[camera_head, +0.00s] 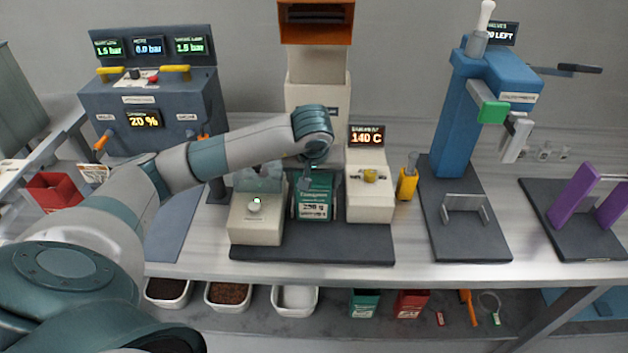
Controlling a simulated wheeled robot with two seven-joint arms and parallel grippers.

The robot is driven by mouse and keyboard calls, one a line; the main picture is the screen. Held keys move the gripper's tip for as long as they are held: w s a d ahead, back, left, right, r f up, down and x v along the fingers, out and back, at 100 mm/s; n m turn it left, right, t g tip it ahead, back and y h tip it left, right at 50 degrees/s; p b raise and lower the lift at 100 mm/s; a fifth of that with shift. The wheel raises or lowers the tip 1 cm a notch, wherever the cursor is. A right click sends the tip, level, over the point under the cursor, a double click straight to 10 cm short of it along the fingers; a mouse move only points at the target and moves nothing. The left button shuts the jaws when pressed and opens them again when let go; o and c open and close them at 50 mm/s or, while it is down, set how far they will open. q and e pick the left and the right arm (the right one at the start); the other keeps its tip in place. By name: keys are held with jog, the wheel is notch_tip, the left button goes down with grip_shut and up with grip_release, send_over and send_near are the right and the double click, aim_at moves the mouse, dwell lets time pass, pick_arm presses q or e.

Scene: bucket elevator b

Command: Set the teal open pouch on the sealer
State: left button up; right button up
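The teal pouch (313,205), with a white label, stands upright between two cream blocks on a dark base (310,247). The left block (256,220) has a small green-lit dial. My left arm reaches in from the left, and my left gripper (317,180) points down right at the pouch's top. The wrist hides the pouch's mouth and most of the fingers, so I cannot tell whether they grip it. My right gripper is not in view.
A tall cream column with an orange hopper (316,22) stands behind. A yellow-handled tool (407,182) is beside the right block. A blue press (455,110) and purple uprights (575,200) stand to the right. Bins (229,296) and other pouches (364,303) sit on the lower shelf.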

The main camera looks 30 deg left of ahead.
pick_arm(q)
jog(key=shift+o, duration=1.2)
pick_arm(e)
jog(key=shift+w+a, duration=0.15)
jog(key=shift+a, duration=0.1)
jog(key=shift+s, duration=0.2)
pick_arm(q)
jog(key=shift+v, duration=1.05)
jog(key=b+v, duration=0.1)
jog(key=v, duration=0.7)
jog(key=shift+r+b, duration=0.3)
jog(key=shift+r, duration=0.05)
jog(key=shift+s+r, duration=0.1)
jog(key=shift+r, duration=0.15)
jog(key=shift+s+d+r, duration=0.15)
jog(key=shift+s+r, duration=0.1)
jog(key=shift+r, duration=0.15)
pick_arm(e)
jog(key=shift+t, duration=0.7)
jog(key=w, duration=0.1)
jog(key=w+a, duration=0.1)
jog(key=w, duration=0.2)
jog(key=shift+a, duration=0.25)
